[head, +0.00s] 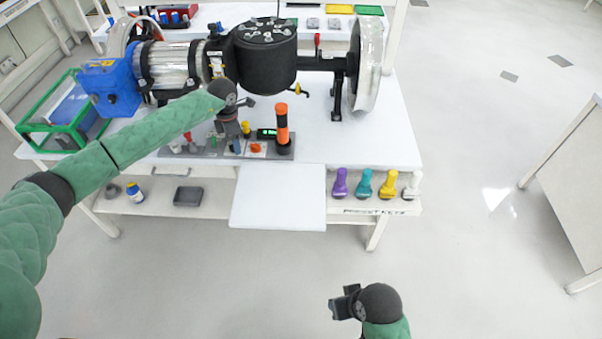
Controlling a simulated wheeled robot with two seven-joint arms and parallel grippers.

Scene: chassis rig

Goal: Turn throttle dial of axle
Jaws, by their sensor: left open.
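The axle assembly (176,66), with a blue motor end, a black central housing and a wheel at the right, lies across the white table. A grey control panel (216,151) at the table's front edge carries several levers and knobs, a small green-lit display (267,133), an orange knob (256,148) and an orange-and-black upright handle (282,125). I cannot tell for sure which control is the throttle dial. My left gripper (230,126) is open, pointing down over the panel's middle, and hides part of it. My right gripper (343,302) is low in front, away from the table; its jaws are unclear.
A white board (278,197) juts from the table's front. A green-framed crate (62,115) is at far left. Floor at right is clear.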

